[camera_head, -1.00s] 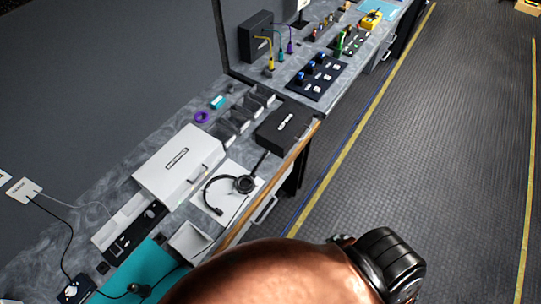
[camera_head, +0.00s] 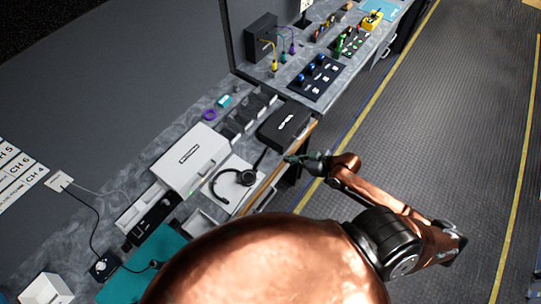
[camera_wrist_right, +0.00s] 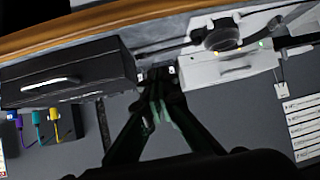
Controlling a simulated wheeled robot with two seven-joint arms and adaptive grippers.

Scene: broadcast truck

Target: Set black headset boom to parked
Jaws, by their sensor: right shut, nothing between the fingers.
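The black headset (camera_head: 243,178) lies on a white sheet (camera_head: 226,194) on the bench, in front of the white case, in the head view. Its thin boom shows only as a dark line and its exact angle is hard to tell. In the right wrist view a round black earpiece of the headset (camera_wrist_right: 222,38) shows at the top right. My right gripper (camera_head: 296,158) is shut and empty, near the bench's wooden front edge, to the right of the headset and apart from it. It also shows in the wrist view (camera_wrist_right: 160,84). My left gripper is not in view.
A white case (camera_head: 190,158) stands behind the headset and a black case (camera_head: 284,125) beyond it. Grey bins (camera_head: 238,121), a teal mat (camera_head: 143,268) and a wooden edge (camera_head: 268,181) line the bench. The aisle floor (camera_head: 420,130) is clear.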

